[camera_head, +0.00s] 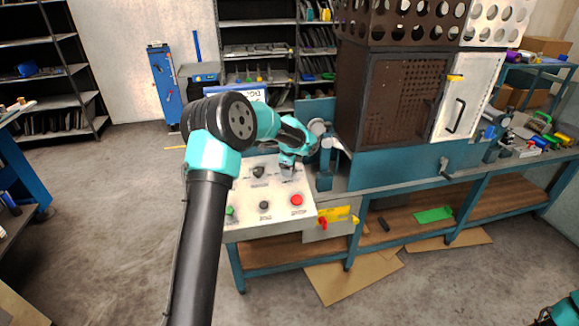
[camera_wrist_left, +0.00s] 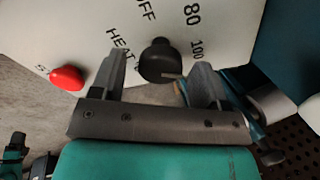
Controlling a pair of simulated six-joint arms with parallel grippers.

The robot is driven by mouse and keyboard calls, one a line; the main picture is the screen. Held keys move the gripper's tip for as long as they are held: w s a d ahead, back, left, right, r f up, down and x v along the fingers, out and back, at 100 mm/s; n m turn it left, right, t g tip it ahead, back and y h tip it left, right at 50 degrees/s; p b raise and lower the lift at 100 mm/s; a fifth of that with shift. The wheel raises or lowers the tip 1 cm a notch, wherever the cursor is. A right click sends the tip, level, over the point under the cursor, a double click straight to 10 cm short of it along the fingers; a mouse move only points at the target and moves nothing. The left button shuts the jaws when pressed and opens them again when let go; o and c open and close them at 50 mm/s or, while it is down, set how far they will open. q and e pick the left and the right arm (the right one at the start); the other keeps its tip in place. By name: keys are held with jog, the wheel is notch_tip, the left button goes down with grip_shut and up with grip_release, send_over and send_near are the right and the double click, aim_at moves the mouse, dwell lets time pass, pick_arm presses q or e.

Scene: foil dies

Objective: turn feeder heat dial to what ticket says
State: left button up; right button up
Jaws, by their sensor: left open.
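The feeder control panel (camera_head: 247,191) is a sloped white board with knobs and buttons. In the left wrist view, the black round heat dial (camera_wrist_left: 158,62) has a light mark low on its face. Around it are printed HEAT, OFF, 80 and 100. My left gripper (camera_wrist_left: 162,72) is open, its two fingers on either side of the dial; I cannot tell whether they touch it. In the head view my left gripper (camera_head: 287,173) is over the upper right of the panel and hides this dial. A white sheet with writing (camera_head: 248,94), perhaps the ticket, is partly hidden and unreadable.
A red button (camera_head: 297,199) sits below my left gripper; it also shows in the left wrist view (camera_wrist_left: 67,77). A black knob (camera_head: 258,171), another black knob (camera_head: 264,205) and a green button (camera_head: 230,210) are nearby. The dark feeder cabinet (camera_head: 390,105) stands right of the panel.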

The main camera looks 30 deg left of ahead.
pick_arm(q)
jog(key=v, duration=1.7)
jog(key=shift+s, duration=0.1)
